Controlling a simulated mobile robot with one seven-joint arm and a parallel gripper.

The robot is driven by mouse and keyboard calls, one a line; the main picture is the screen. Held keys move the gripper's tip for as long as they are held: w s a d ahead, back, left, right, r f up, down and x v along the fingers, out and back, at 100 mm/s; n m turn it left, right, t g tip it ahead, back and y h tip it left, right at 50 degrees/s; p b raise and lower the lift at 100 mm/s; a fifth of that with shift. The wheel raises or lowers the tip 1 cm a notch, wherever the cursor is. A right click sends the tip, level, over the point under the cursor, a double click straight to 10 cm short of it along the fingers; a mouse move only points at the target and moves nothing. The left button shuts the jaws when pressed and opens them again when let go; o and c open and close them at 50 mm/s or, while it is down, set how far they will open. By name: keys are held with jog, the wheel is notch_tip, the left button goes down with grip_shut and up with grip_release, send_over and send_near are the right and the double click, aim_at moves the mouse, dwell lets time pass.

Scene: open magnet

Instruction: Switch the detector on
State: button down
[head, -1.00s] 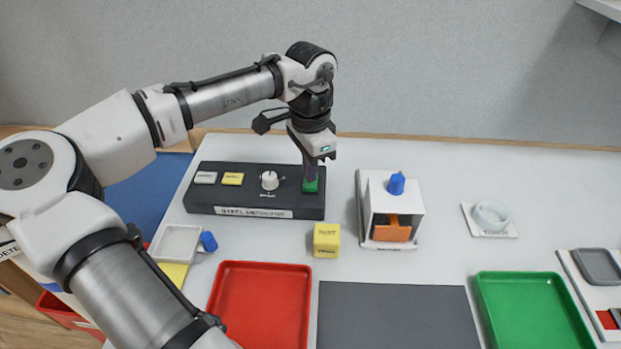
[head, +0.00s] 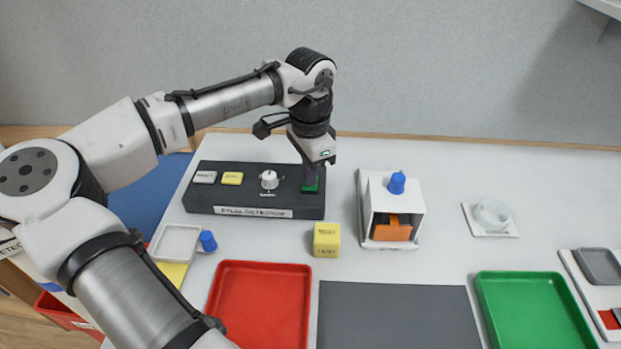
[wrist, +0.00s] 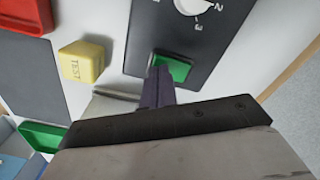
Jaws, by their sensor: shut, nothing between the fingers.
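The detector (head: 240,198) is a dark box at the back left of the table, with a label on its front. On its top are a white button, a yellow button (head: 232,178), a white knob (head: 269,180) and a green button (head: 311,186) at the right end. My gripper (head: 310,180) is shut and empty, pointing down at the green button. In the wrist view the shut fingertips (wrist: 157,72) overlap the green button (wrist: 172,67), hiding part of it. They look to be on or just above it; I cannot tell whether they press it. The numbered dial also shows there.
A yellow test cube (head: 327,240) stands in front of the detector. A white housing with a blue knob (head: 397,183) stands to its right. A red tray (head: 260,320), a dark mat (head: 398,315) and a green tray (head: 533,312) lie in front.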

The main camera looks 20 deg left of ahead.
jog(key=shift+f, duration=0.35)
notch_tip(320, 180, up, 7)
jog(key=p, duration=0.6)
jog(key=shift+p, duration=0.4)
dwell(0.3)
